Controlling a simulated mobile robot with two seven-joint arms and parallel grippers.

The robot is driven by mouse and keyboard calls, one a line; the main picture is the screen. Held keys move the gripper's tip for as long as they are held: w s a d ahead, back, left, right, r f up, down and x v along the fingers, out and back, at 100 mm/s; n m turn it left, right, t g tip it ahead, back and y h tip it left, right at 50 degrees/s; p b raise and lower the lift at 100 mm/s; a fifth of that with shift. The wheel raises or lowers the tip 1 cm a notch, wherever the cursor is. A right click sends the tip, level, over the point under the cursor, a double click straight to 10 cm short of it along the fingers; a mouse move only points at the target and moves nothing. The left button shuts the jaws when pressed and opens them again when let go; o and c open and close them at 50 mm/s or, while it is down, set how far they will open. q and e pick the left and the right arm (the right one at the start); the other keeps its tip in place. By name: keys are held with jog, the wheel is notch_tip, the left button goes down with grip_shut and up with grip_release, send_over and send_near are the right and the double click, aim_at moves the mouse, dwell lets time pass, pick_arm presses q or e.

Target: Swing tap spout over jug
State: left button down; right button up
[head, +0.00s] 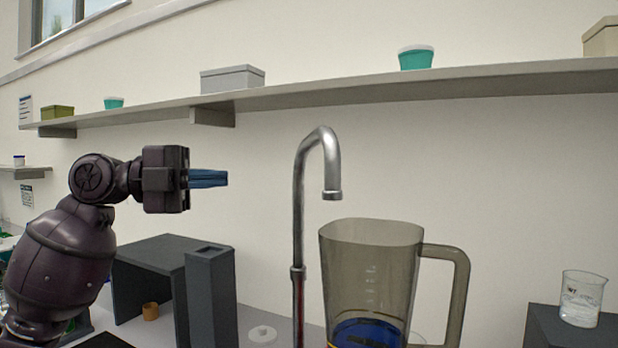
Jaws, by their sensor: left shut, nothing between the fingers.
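The metal tap spout (299,195) is a tall upright pipe with a hooked top. Its hook bends to the right and its outlet (332,194) points down, appearing above the left part of the jug's rim. The jug (368,275) is large, smoky and see-through, with a handle on its right and something blue showing at its bottom. Whether the outlet is truly over the jug's mouth in depth I cannot tell. My left gripper (222,178) is shut and empty, pointing right, to the left of the spout and apart from it. My right gripper is not in view.
A dark grey box-like stand (155,262) and a dark upright block (210,295) stand below my left gripper. A beaker (582,298) stands on a dark block at the right. A wall shelf (330,94) with boxes and tubs runs behind. A white round lid-like piece (262,334) lies near the tap.

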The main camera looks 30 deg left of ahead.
pick_arm(q)
jog(key=p+x, duration=0.2)
jog(key=x, duration=1.2)
jog(key=shift+m+p, duration=0.3)
jog(key=shift+m, duration=0.1)
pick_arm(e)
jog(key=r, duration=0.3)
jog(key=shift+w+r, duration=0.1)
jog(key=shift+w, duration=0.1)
